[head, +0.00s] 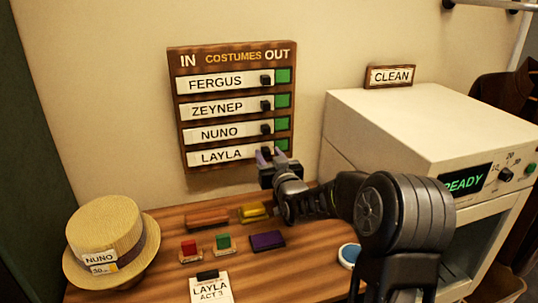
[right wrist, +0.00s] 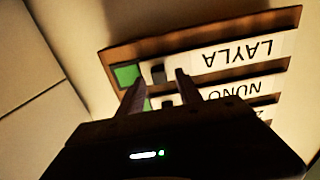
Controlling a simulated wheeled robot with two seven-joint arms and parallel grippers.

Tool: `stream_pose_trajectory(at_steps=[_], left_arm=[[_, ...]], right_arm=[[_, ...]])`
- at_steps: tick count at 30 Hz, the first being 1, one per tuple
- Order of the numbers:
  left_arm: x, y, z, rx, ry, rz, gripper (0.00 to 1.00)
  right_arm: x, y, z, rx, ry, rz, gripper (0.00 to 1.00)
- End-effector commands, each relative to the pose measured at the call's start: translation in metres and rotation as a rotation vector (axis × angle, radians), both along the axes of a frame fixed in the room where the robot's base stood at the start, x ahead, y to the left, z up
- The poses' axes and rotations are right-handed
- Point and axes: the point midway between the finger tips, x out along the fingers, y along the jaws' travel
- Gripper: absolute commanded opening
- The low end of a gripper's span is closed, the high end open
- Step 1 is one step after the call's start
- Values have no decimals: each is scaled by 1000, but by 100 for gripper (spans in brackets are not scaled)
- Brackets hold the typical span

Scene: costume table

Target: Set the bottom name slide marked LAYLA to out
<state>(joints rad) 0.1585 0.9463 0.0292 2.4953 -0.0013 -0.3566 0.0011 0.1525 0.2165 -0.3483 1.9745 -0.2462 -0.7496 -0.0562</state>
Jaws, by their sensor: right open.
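The wooden COSTUMES board (head: 174,120) hangs on the wall, with IN at its top left and OUT at its top right. The bottom LAYLA slide (head: 221,155) sits toward the IN side, with a green patch (right wrist: 127,75) showing at its OUT end. My right gripper (head: 270,156) is open at the slide's right end and partly hides it in the head view. In the right wrist view, upside down, the black LAYLA knob (right wrist: 158,73) appears between the two fingertips; contact cannot be told. My left gripper is not in view.
The FERGUS, ZEYNEP and NUNO slides (head: 220,133) are stacked above. A straw hat (head: 105,225), coloured blocks (head: 189,247), a purple pad (head: 267,240) and a LAYLA ACT 3 card (head: 210,290) lie on the table. A white machine (head: 410,115) reading READY stands at right.

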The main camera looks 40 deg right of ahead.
Motion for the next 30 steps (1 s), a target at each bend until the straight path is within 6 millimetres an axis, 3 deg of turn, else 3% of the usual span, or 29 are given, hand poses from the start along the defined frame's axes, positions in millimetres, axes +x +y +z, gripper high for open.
stream_pose_trajectory(at_steps=[5, 20, 30], left_arm=[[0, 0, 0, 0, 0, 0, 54], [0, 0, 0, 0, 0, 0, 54], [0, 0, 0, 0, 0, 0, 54]], right_arm=[[0, 0, 0, 0, -1, 0, 40], [0, 0, 0, 0, -1, 0, 0], [0, 0, 0, 0, -1, 0, 0]])
